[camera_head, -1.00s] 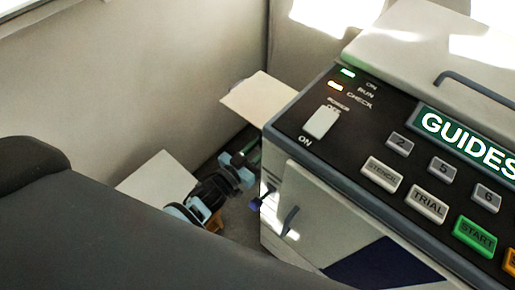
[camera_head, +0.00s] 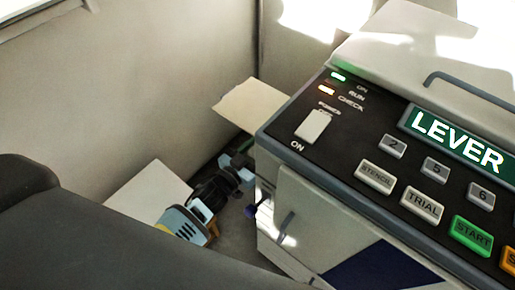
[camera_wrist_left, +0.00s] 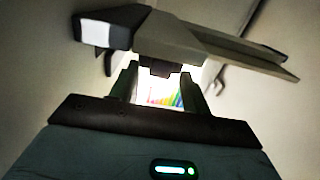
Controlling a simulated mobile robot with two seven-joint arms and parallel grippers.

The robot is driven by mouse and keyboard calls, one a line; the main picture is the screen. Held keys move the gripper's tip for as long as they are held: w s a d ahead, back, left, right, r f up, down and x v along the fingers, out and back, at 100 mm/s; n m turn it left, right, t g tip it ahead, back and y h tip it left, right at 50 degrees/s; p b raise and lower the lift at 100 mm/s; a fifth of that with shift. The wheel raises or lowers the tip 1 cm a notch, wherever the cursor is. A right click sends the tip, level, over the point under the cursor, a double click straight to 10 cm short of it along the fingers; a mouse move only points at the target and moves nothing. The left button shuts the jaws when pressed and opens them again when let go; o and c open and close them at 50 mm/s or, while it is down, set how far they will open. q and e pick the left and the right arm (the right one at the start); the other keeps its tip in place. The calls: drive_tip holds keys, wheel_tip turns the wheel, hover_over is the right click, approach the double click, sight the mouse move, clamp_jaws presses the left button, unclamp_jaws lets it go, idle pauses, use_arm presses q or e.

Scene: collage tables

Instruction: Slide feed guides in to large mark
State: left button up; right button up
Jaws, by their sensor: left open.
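The feed guides cannot be made out for certain. The machine (camera_head: 330,180) is a grey box with a black control panel, and its green display (camera_head: 458,140) reads "LEVER". My left gripper (camera_head: 238,160) is low beside the machine's left side, below a beige plate (camera_head: 250,104) that sticks out there. In the left wrist view my left gripper (camera_wrist_left: 160,88) is open, its two dark fingers apart. A grey bar-like part (camera_wrist_left: 190,40) with a white end crosses just beyond the fingertips. A bright patch with coloured stripes shows between the fingers. My right gripper is not in view.
A pale flat sheet or board (camera_head: 148,192) lies at lower left. Walls close in behind and to the left, leaving a narrow gap around my left arm.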

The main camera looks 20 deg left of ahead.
use_arm(q)
drive_tip(key=v, duration=0.7)
drive_tip(key=shift+s, duration=0.35)
drive_tip(key=shift+a, duration=0.1)
